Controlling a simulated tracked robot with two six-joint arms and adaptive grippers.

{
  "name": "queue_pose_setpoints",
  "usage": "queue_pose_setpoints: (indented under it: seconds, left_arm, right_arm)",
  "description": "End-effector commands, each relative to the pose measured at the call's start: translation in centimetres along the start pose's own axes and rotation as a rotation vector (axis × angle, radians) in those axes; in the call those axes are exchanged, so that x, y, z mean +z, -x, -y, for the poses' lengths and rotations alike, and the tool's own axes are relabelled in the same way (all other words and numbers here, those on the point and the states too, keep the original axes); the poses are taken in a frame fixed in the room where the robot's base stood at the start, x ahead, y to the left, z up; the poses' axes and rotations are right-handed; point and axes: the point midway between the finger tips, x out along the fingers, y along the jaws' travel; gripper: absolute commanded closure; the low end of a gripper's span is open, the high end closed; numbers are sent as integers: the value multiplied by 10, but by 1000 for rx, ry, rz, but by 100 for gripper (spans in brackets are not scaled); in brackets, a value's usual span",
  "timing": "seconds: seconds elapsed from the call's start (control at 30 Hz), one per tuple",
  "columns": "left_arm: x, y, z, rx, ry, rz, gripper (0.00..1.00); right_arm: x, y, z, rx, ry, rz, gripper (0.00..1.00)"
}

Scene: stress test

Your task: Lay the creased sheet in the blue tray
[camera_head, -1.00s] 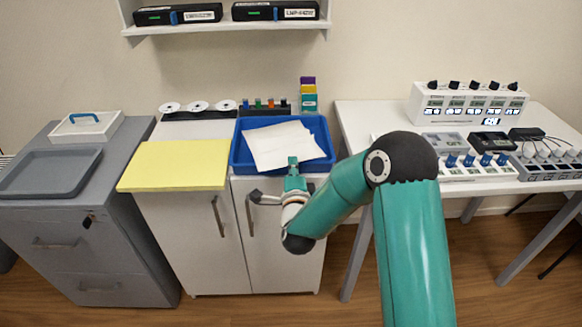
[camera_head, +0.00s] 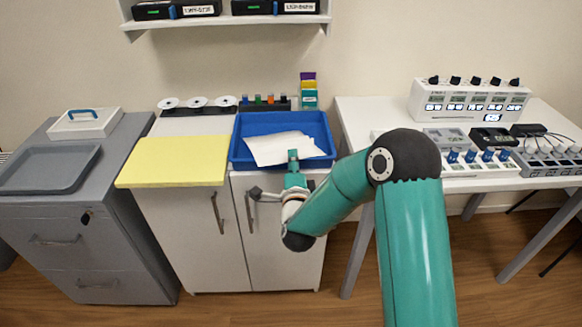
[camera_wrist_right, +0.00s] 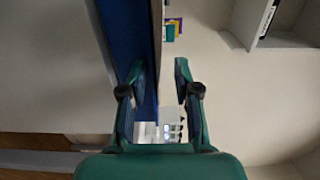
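The white creased sheet (camera_head: 275,146) lies in the blue tray (camera_head: 250,124), towards the tray's front, inside its rim. My right gripper (camera_head: 293,155) is at the tray's front edge, just in front of the sheet and overlapping it in the head view. In the right wrist view the two fingers (camera_wrist_right: 160,72) stand apart with nothing seen between them. The blue tray wall (camera_wrist_right: 120,35) shows beside and behind the left finger there. The sheet cannot be made out in that view. My left gripper is not in view.
A yellow board (camera_head: 175,161) lies left of the tray on the white cabinet. A grey tray (camera_head: 50,168) and a white box (camera_head: 85,122) are further left. Behind stand discs and a rack of small items (camera_head: 265,102). A table (camera_head: 365,118) with devices is on the right.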

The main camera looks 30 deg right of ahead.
Motion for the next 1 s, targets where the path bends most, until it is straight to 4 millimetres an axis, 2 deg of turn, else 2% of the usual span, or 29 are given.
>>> queue_pose_setpoints:
  seconds: [0.17,0.3,0.37,0.7,0.8,1.0]
  left_arm:
    - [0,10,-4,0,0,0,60]
    - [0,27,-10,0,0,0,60]
    - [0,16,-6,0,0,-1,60]
    - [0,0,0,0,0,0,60]
    - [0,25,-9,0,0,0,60]
    - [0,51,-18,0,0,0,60]
  right_arm:
    - [0,0,7,1,0,0,69]
    - [0,0,19,1,0,0,69]
    - [1,14,10,3,-1,4,69]
    - [1,92,10,0,1,5,69]
    - [1,96,17,7,5,-2,69]
    - [0,108,16,7,5,-4,69]
